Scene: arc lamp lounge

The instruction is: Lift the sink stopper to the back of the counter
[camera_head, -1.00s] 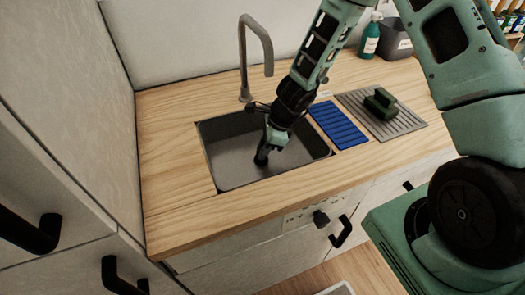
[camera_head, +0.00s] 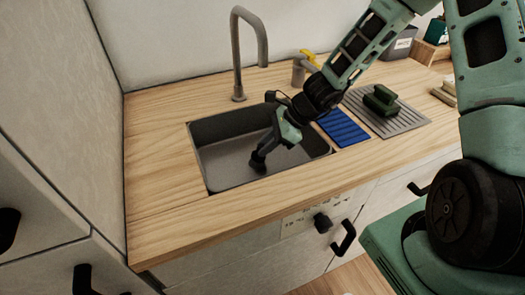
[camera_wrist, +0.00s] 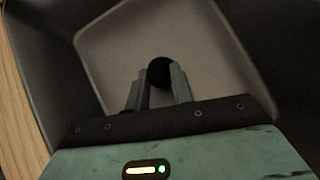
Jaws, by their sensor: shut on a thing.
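The sink stopper (camera_wrist: 160,72) shows in the wrist view as a small black round piece between my fingertips. My gripper (camera_wrist: 161,84) is shut on it. In the head view my gripper (camera_head: 258,163) reaches down into the grey sink basin (camera_head: 225,165), and its dark tips blend with the stopper. I cannot tell whether the stopper touches the basin floor or hangs just above it. The wooden counter (camera_head: 160,190) surrounds the sink, and its back strip (camera_head: 185,98) along the wall is bare left of the tap.
A tall grey tap (camera_head: 238,60) stands behind the sink. A yellow-topped grey fitting (camera_head: 299,72) stands right of it. A blue ribbed mat (camera_head: 343,128) and a drainboard (camera_head: 405,118) with a green block (camera_head: 380,100) lie to the right. A tall cabinet side (camera_head: 60,110) borders the left.

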